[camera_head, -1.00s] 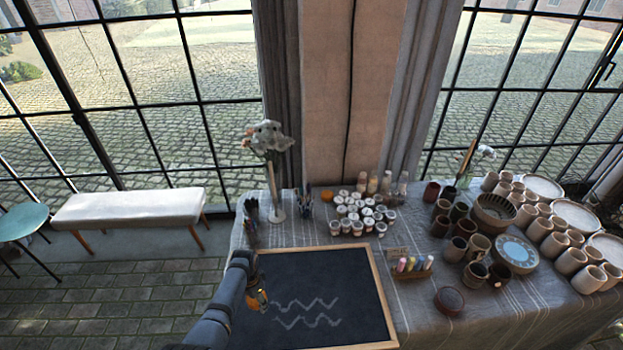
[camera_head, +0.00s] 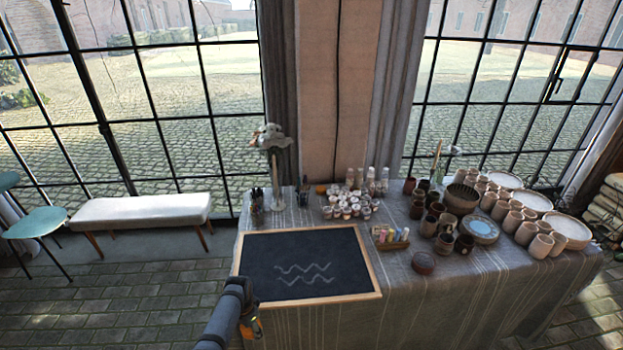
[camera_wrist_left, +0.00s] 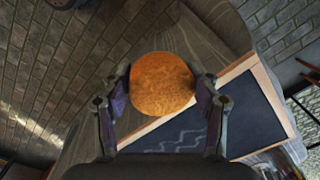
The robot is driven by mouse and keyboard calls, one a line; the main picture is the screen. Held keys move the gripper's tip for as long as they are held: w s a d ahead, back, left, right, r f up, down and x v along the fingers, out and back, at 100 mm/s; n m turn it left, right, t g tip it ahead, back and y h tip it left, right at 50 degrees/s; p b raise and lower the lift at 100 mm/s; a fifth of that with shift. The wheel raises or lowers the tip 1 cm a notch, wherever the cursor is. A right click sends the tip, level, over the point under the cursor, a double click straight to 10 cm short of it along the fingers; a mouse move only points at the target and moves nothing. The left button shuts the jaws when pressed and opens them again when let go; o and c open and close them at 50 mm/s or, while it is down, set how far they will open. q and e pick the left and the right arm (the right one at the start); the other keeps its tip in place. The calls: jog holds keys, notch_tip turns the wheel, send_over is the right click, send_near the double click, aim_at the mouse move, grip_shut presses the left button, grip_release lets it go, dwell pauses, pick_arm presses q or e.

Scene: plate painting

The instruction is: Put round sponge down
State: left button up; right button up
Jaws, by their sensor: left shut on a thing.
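The round sponge (camera_wrist_left: 163,84) is orange-brown and fills the gap between the two fingers in the left wrist view. My left gripper (camera_head: 252,325) is shut on it. In the head view the gripper is at the table's front left, by the near left corner of the chalkboard (camera_head: 308,252). There the sponge is mostly hidden, with only a bit of orange showing by the fingers. The chalkboard has a wooden frame and two chalk zigzag lines, and also shows beyond the sponge in the left wrist view (camera_wrist_left: 250,112). My right gripper is not in view.
The table (camera_head: 440,300) has a striped grey cloth. White paint pots (camera_head: 345,205), a chalk box (camera_head: 390,238), brown cups (camera_head: 445,243), a blue plate (camera_head: 480,230) and a flower vase (camera_head: 275,175) stand on it. The front right of the cloth is clear. A white bench (camera_head: 140,211) stands left.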

pick_arm(q)
notch_tip(320, 180, down, 12)
jog(key=w+b, duration=0.1)
jog(key=b, duration=0.9)
jog(key=shift+w, duration=0.25)
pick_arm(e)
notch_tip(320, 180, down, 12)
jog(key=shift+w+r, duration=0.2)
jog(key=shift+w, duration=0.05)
pick_arm(q)
jog(key=shift+s, duration=0.1)
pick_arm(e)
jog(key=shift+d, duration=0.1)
